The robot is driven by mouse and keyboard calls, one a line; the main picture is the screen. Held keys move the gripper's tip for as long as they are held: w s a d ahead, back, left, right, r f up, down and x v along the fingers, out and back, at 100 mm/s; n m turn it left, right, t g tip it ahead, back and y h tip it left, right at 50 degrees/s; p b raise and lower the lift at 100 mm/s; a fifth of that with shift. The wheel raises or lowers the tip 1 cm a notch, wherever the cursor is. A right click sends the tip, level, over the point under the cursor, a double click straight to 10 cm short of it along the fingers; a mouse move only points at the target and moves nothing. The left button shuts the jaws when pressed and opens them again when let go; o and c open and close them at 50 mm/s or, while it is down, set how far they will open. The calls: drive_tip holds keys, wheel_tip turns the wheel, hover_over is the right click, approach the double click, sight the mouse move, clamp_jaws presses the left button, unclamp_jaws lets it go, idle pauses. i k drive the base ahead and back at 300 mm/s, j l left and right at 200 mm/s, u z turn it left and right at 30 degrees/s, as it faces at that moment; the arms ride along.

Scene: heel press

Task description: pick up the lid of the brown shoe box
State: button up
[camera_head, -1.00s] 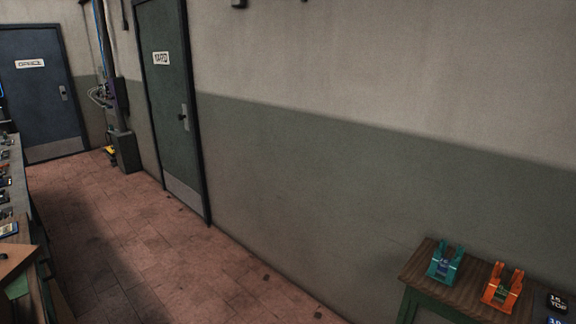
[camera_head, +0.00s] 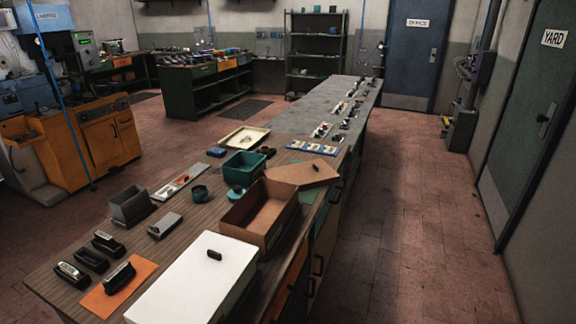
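The brown shoe box (camera_head: 276,231) stands open and looks empty on the long wooden bench. A flat brown panel with a small dark knob, seemingly its lid (camera_head: 294,174), lies on the bench just behind the box, close to the bench's right edge. The panel is turned at an angle to the box; I cannot tell if it lies fully flat or whether it touches the box. My gripper is not in view.
A white box with a dark handle (camera_head: 192,284) stands in front of the brown box. The aisle floor (camera_head: 410,240) right of the bench is clear.

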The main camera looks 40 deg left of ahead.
sight(314, 174)
drive_tip(key=i+j+u, duration=0.1)
drive_tip(key=i+u, duration=0.3)
drive_tip(key=i, duration=0.4)
drive_tip(key=i+l+u, duration=0.2)
drive_tip(key=i+u, duration=0.2)
drive_tip(key=i, duration=0.4)
drive_tip(key=i+u, duration=0.35)
drive_tip(key=u, duration=0.15)
drive_tip(key=i+l+u, duration=0.2)
drive_tip(key=u, duration=0.3)
drive_tip(key=i+l+u, duration=0.35)
drive_tip(key=u, duration=0.15)
drive_tip(key=i+l+u, duration=0.2)
drive_tip(key=l+u, duration=0.25)
drive_tip(key=i+l+u, duration=0.15)
drive_tip(key=l+u, duration=0.35)
drive_tip(key=i+l+u, duration=0.15)
drive_tip(key=u, duration=0.25)
drive_tip(key=i+l+u, duration=0.1)
drive_tip(key=u, duration=0.35)
drive_tip(key=l+u, duration=0.25)
drive_tip(key=u, duration=0.15)
drive_tip(key=i+l+u, duration=0.1)
drive_tip(key=l+u, duration=0.15)
drive_tip(key=u, duration=0.15)
drive_tip(key=l+u, duration=0.2)
drive_tip(key=u, duration=0.25)
